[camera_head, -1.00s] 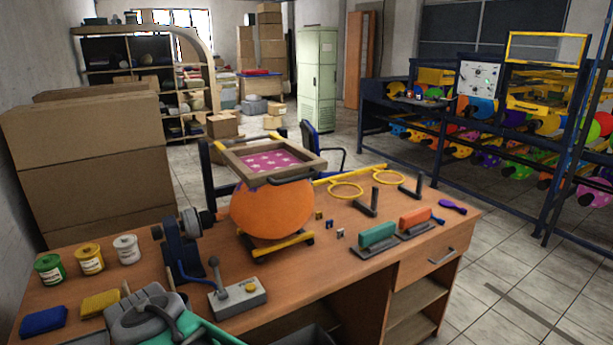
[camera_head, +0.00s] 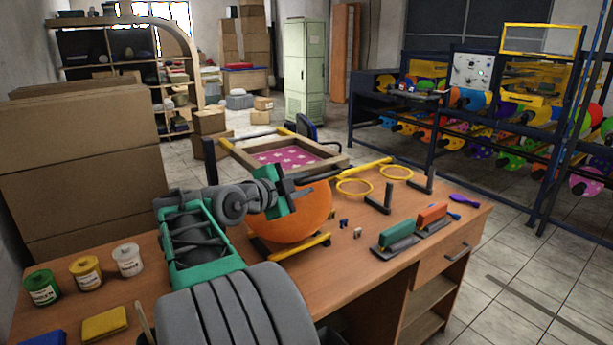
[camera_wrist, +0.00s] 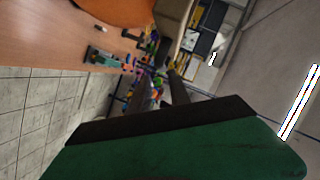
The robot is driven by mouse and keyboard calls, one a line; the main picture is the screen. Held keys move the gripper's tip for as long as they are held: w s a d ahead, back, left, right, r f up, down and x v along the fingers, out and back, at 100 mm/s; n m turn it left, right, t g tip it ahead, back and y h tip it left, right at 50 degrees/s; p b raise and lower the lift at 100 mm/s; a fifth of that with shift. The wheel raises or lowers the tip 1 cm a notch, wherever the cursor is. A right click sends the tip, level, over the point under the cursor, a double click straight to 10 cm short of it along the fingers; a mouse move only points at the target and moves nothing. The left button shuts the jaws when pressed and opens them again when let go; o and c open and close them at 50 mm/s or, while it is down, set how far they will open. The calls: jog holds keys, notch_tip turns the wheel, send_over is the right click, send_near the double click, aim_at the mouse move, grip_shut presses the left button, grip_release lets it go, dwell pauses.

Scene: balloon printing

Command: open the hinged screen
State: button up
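The hinged screen, a wooden frame (camera_head: 240,157) with a pink, star-patterned mesh (camera_head: 285,157), lies roughly flat above an orange balloon (camera_head: 300,212). The orange balloon (camera_wrist: 115,10) shows at the top of that view. My arm hides part of the stand below.
Yellow rings (camera_head: 354,188), a green-handled squeegee (camera_head: 396,238) and an orange-handled one (camera_head: 432,215) lie right of the balloon. Paint jars (camera_head: 86,272) stand at the left. Cardboard boxes (camera_head: 85,165) are stacked behind the table. A balloon rack (camera_head: 470,125) stands at the right.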

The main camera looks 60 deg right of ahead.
aim_at(316, 179)
jog(key=shift+w+r, duration=0.1)
jog(key=shift+w, duration=0.25)
jog(key=shift+s+d, duration=0.15)
jog(key=shift+d, duration=0.1)
jog(key=p+x, duration=0.2)
jog(key=x, duration=0.5)
jog(key=shift+s+d, duration=0.2)
jog(key=shift+d, duration=0.05)
jog(key=shift+c, duration=0.2)
grip_shut()
dwell(0.4)
